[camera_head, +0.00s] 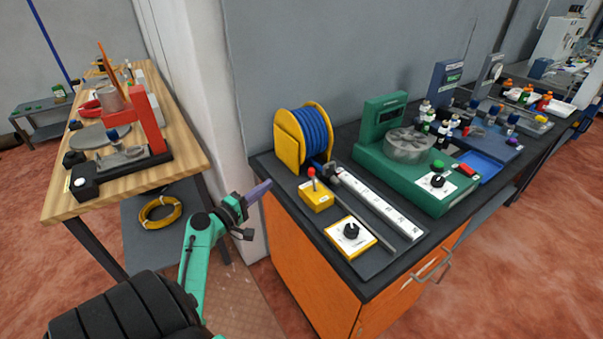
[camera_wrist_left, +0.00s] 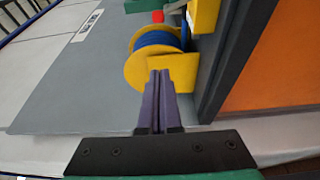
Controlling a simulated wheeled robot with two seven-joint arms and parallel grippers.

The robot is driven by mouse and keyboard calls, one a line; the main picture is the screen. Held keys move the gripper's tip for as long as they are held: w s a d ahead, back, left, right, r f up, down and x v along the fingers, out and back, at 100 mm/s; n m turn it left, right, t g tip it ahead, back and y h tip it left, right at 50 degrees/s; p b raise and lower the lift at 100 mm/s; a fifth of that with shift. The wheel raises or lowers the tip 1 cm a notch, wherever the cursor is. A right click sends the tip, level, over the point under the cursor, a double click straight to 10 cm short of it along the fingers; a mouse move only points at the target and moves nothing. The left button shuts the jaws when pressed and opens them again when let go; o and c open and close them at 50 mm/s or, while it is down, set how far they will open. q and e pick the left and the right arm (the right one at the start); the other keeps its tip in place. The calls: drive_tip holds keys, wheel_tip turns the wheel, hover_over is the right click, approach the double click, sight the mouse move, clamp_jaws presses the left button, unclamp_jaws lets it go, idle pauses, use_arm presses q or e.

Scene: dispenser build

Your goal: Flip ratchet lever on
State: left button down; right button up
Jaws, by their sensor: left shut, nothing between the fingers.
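A yellow box with a short lever topped by a red knob (camera_head: 312,172) stands on the bench's near left part. It looks like the ratchet lever, though no label is readable. My left gripper (camera_head: 262,189) is shut and empty, its purple fingers in the air just left of the bench edge, apart from the box. In the left wrist view, the shut fingers (camera_wrist_left: 160,76) point toward the yellow reel with blue hose (camera_wrist_left: 158,42). A yellow block (camera_wrist_left: 203,17) and a small red piece (camera_wrist_left: 157,16) show beyond. My right gripper is out of view.
The yellow reel (camera_head: 290,140) stands behind the lever box. A dial plate (camera_head: 350,236), a labelled white rail (camera_head: 380,200) and a green machine (camera_head: 410,168) are to its right.

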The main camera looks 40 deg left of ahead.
sight(313, 180)
use_arm(q)
drive_tip(key=shift+w, duration=0.1)
drive_tip(key=w+d+p, duration=0.1)
drive_tip(key=w, duration=0.2)
drive_tip(key=w+p, duration=0.2)
drive_tip(key=w, duration=0.2)
drive_tip(key=w+d+p, duration=0.1)
drive_tip(key=w+p, duration=0.1)
drive_tip(key=w, duration=0.1)
drive_tip(key=shift+w+d, duration=0.3)
drive_tip(key=shift+w, duration=0.1)
drive_tip(key=shift+d, duration=0.4)
drive_tip(key=shift+w+f, duration=0.1)
drive_tip(key=shift+f, duration=0.05)
